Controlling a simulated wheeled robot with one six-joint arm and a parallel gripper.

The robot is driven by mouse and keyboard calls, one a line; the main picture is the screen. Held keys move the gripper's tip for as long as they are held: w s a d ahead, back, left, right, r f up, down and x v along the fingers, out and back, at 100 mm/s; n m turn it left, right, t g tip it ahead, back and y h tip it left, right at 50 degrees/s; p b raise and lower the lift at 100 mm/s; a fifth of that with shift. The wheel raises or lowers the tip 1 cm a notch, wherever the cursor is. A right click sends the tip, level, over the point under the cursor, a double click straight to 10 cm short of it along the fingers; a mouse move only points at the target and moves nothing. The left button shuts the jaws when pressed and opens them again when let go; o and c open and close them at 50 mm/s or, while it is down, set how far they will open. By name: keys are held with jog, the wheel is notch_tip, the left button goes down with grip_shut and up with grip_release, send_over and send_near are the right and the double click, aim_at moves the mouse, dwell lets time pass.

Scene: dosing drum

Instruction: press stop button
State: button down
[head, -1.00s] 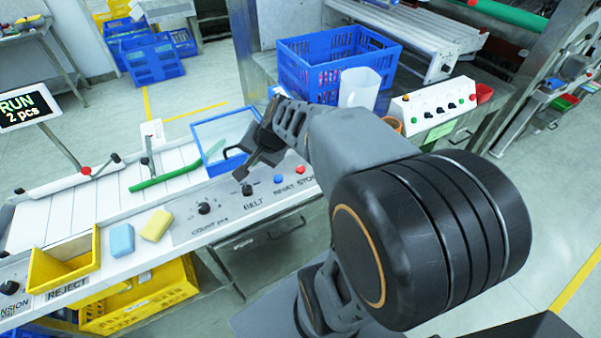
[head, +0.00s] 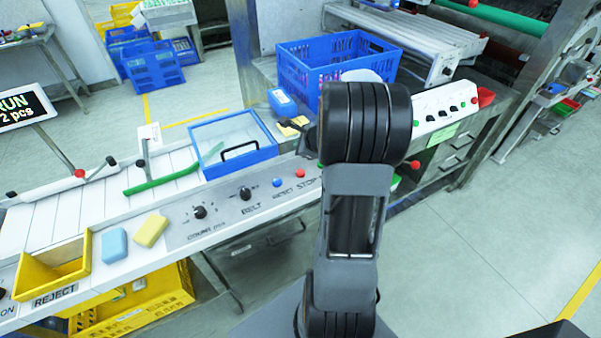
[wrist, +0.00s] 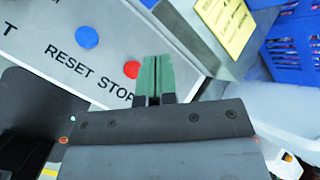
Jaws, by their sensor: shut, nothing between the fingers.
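The red stop button (head: 300,173) sits on the light panel, right of the blue reset button (head: 278,182). In the wrist view the red stop button (wrist: 132,69) shows just left of the fingertips of my gripper (wrist: 154,64), above the STOP label. The blue reset button (wrist: 87,37) is farther up and left there. The two green fingertips are together with nothing held. They look close to the button, but I cannot tell their height above the panel. In the head view my arm hides most of the gripper.
A blue-framed clear lid with a black handle (head: 240,150) lies left of my arm. The belt knob (head: 246,193) is on the same panel. A blue crate (head: 300,62) stands behind. A yellow label (wrist: 224,25) shows beyond the fingers in the wrist view.

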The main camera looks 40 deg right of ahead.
jog(key=shift+f, duration=0.1)
jog(key=b, duration=0.7)
send_over(300, 173)
notch_tip(300, 173, down, 8)
jog(key=shift+r, duration=0.2)
jog(key=shift+a+f+b, duration=0.1)
jog(key=shift+f+b, duration=0.3)
jog(key=shift+f, duration=0.1)
jog(key=shift+f+b, duration=0.9)
jog(key=shift+b, duration=0.15)
dwell(1.9)
jog(key=shift+r, duration=0.15)
dwell(0.3)
jog(key=shift+r+p, duration=0.7)
jog(key=shift+r, duration=0.05)
notch_tip(300, 173, up, 5)
jog(key=p, duration=0.4)
